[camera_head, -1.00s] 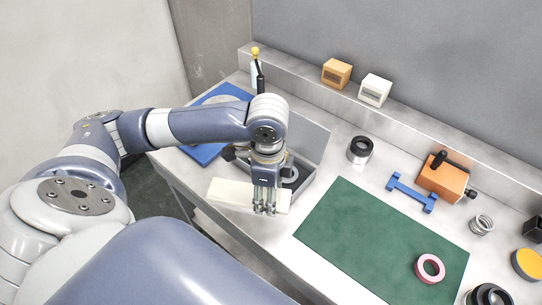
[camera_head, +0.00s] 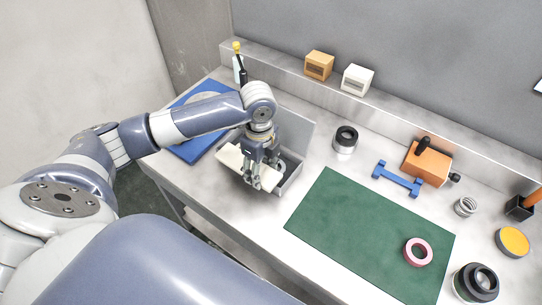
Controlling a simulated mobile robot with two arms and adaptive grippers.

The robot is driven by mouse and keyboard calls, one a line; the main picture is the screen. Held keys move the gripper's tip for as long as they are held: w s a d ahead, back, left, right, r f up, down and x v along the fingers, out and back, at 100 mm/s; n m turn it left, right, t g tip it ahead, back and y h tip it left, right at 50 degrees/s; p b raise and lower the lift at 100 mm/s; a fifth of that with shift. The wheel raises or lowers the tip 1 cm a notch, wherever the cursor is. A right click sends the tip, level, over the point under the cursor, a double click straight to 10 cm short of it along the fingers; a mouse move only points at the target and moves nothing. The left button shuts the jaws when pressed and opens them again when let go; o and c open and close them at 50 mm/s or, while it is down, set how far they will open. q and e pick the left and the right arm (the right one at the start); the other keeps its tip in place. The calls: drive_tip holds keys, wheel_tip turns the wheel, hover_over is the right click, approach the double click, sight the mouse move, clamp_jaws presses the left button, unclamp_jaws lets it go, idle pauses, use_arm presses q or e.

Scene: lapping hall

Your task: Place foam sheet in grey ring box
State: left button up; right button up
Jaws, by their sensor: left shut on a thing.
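My left gripper (camera_head: 262,182) is shut on the foam sheet (camera_head: 238,161), a thin cream-white slab. It holds the sheet over the front left part of the grey ring box (camera_head: 293,182), an open box with its lid raised at the back. The sheet looks tilted. Whether it touches the box cannot be told. A grey ring (camera_head: 283,168) shows in part inside the box, behind the gripper. The sheet and the gripper hide much of the box's inside. My right gripper is not in view.
A green mat (camera_head: 350,230) bearing a pink ring (camera_head: 405,252) lies right of the box. A blue board (camera_head: 190,152) lies to its left. A black-and-silver ring (camera_head: 346,139), a blue bracket (camera_head: 397,180) and an orange block (camera_head: 427,163) stand behind the mat.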

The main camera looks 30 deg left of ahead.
use_arm(q)
drive_tip(key=w, duration=0.4)
drive_tip(key=w+a+p, duration=0.1)
drive_tip(key=w, duration=0.2)
drive_tip(key=shift+w+f, duration=0.1)
drive_tip(key=shift+f, duration=0.2)
wheel_tip(320, 180, down, 3)
drive_tip(key=shift+r+p, duration=0.15)
drive_tip(key=shift+p, duration=0.35)
drive_tip(key=shift+f, duration=0.45)
drive_tip(key=shift+f, duration=0.1)
drive_tip(key=o, duration=0.8)
wheel_tip(320, 180, up, 12)
drive_tip(key=b, duration=0.2)
